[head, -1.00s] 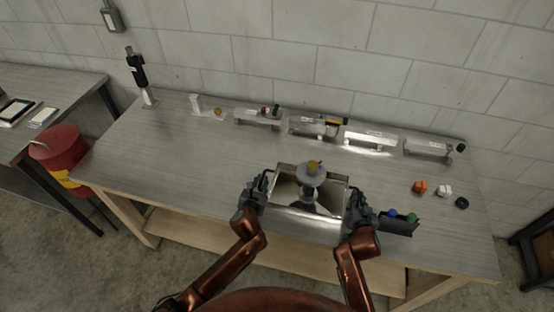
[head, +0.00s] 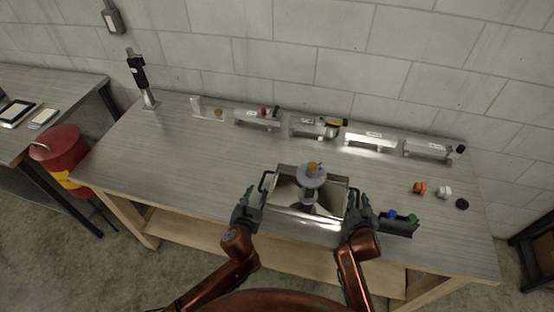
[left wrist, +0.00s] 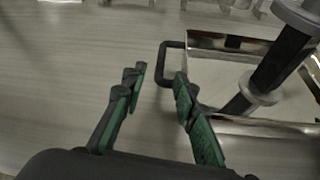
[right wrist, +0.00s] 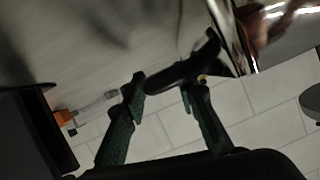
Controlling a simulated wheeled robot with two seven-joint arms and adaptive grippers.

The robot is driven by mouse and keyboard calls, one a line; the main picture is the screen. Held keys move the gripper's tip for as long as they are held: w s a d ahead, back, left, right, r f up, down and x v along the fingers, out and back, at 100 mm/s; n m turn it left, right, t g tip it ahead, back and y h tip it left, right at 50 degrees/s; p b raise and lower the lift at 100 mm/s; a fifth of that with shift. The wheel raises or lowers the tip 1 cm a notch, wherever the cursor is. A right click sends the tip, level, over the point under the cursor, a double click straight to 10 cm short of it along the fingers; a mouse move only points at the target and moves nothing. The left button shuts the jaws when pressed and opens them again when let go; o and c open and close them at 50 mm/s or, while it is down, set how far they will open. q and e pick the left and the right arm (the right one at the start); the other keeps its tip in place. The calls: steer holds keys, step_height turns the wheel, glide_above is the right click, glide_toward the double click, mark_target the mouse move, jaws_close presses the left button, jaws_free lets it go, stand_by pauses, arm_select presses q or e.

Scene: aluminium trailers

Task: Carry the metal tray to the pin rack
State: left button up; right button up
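My left gripper (head: 250,200) is open, just in front of the tray's left handle. In the left wrist view that dark handle (left wrist: 163,62) lies beyond the fingertips. My right gripper (head: 362,209) is open by the tray's right side; in the right wrist view the dark handle (right wrist: 180,76) shows at its fingertips, contact unclear. A dark rack with blue and green knobs (head: 400,229), possibly the pin rack, stands right of the tray.
Several metal fixtures (head: 370,139) line the back of the table. Orange (head: 420,187), white and black small parts lie at the right. A black-handled tool (head: 138,75) stands at the back left. The table's left part is clear.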

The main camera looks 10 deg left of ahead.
arm_select(q)
steer(key=v, duration=0.3)
steer(key=shift+s+r, duration=0.1)
steer(key=shift+s, duration=0.1)
arm_select(e)
steer(key=shift+s, duration=0.15)
steer(key=v, duration=1.1)
steer(key=shift+s+r, duration=0.2)
steer(key=shift+s, duration=0.1)
steer(key=shift+f, duration=0.1)
